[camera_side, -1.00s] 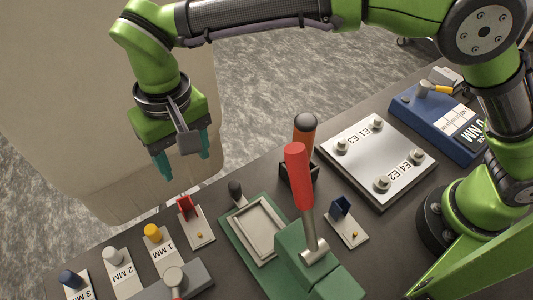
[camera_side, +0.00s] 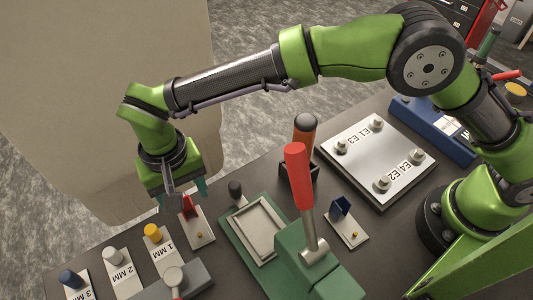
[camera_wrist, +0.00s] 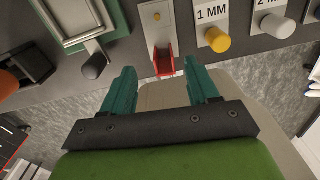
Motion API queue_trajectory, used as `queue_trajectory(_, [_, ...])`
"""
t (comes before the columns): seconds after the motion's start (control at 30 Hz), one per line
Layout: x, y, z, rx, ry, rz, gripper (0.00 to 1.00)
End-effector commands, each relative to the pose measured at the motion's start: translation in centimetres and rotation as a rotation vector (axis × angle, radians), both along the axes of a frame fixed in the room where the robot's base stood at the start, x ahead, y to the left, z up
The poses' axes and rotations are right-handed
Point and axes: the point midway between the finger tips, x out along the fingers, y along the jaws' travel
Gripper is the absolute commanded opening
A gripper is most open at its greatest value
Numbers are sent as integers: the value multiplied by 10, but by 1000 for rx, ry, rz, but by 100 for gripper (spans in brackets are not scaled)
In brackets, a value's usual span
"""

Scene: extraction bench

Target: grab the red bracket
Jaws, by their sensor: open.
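The red bracket (camera_wrist: 164,61) stands on a small light plate (camera_wrist: 158,20) near the bench edge. In the side view the red bracket (camera_side: 190,207) is partly hidden behind my gripper. My gripper (camera_wrist: 162,82) is open and empty in the wrist view, its two teal fingers apart. The bracket shows ahead of the gap between the fingertips, roughly centred. In the side view my gripper (camera_side: 185,197) is just above and beside the bracket, and I cannot tell whether it touches it.
A yellow-capped gauge marked 1 MM (camera_side: 154,233) stands close to the bracket, with more gauges further left. A green press with a red-handled lever (camera_side: 298,175) and a dark knob (camera_side: 236,188) stand to the right.

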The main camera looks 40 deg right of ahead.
Motion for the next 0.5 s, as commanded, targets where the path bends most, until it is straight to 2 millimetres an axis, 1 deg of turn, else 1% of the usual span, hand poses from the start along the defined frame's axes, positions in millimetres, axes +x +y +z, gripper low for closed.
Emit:
queue_trajectory(0.13, [0, 1, -12, -1, 1, 0, 60])
queue_trajectory(0.33, [0, 4, -42, -2, 3, -1, 60])
queue_trajectory(0.4, [1, 4, -49, -1, 1, -1, 60])
queue_trajectory(0.5, [1, 4, -54, 0, 1, 0, 60])
